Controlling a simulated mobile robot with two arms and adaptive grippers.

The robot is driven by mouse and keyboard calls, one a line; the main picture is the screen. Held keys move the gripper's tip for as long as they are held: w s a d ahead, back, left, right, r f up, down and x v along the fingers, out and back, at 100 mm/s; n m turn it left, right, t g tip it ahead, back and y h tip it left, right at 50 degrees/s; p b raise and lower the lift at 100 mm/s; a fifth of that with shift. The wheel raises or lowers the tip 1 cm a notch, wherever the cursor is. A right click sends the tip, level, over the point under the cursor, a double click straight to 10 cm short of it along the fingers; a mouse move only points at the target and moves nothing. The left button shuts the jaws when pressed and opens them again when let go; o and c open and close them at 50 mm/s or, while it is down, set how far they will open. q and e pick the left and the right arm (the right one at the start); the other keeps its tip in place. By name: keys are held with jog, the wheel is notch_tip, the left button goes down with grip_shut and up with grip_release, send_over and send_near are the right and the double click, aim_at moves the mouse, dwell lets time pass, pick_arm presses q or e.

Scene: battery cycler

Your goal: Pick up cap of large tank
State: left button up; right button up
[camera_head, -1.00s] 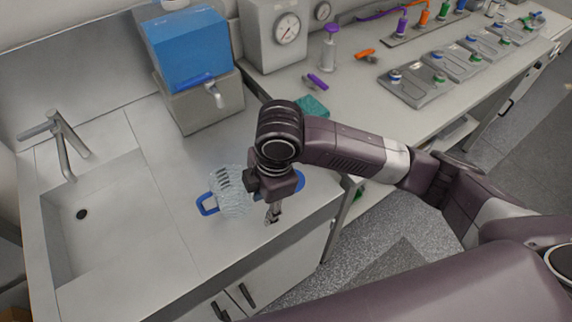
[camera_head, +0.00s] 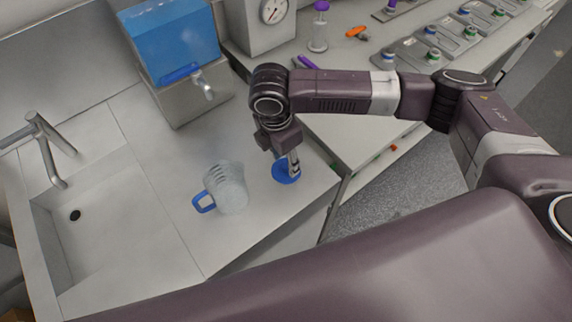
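A round blue cap (camera_head: 281,175) lies on the counter near its right front corner. My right gripper (camera_head: 294,168) points down over the cap's right part and hides some of it. I cannot tell whether the fingers touch the cap or how far apart they are. The large blue tank (camera_head: 170,42) sits on a grey stand with a tap at the upper left. Its top is cut off by the frame edge. My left gripper is not in view.
A clear pitcher (camera_head: 228,187) with a blue handle stands left of the cap. A sink (camera_head: 112,220) with a faucet (camera_head: 50,150) is at the left. A gauge box (camera_head: 262,30) and bench (camera_head: 350,125) with several small holders lie beyond my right arm.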

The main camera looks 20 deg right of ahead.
jog(key=shift+f, duration=0.75)
jog(key=shift+c, duration=0.5)
jog(key=c, duration=0.8)
jog(key=shift+r, duration=0.1)
